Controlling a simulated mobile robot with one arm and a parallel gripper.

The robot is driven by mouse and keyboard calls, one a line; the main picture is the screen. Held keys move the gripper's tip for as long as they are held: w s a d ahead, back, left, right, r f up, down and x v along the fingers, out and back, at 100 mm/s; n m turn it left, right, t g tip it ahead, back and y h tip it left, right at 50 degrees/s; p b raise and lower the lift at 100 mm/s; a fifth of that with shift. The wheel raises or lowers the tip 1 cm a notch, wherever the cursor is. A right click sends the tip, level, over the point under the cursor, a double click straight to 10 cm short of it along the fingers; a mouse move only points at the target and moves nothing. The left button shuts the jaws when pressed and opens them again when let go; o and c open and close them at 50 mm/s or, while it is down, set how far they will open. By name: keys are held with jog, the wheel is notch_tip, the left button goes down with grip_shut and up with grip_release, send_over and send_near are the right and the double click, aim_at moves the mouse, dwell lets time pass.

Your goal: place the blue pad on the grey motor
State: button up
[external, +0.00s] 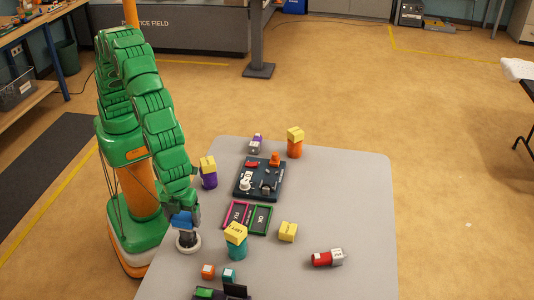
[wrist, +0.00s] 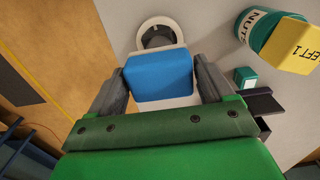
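The blue pad (wrist: 160,75) sits between the two grey fingers of my gripper (wrist: 160,80) and touches both. In the external view the blue pad (external: 181,219) shows at the end of my arm, near the left edge of the table. A dark grey round piece in a white ring (external: 187,242), which looks like the grey motor, stands just below it. In the wrist view the white ring (wrist: 148,28) shows beyond the pad, which hides part of it. I cannot tell whether pad and motor touch.
A teal container with a yellow block (external: 236,239) stands close to the right of the motor. Small orange (external: 208,271) and teal (external: 229,275) cubes lie in front. A dark board (external: 246,193) and trays are behind.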

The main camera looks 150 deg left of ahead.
aim_at(183, 216)
jog(key=shift+o, duration=1.4)
notch_tip(183, 216, up, 12)
jog(key=s+r+n, duration=0.2)
jog(key=s+r, duration=0.2)
jog(key=s, duration=0.7)
jog(key=s+r+n, duration=0.2)
jog(key=s+r, duration=0.2)
jog(key=s, duration=0.6)
jog(key=s+f+n+g, duration=0.1)
jog(key=s+n, duration=0.4)
jog(key=s, duration=2.3)
jog(key=shift+d+f+g, duration=0.2)
jog(key=shift+d+g, duration=0.05)
jog(key=shift+g, duration=0.15)
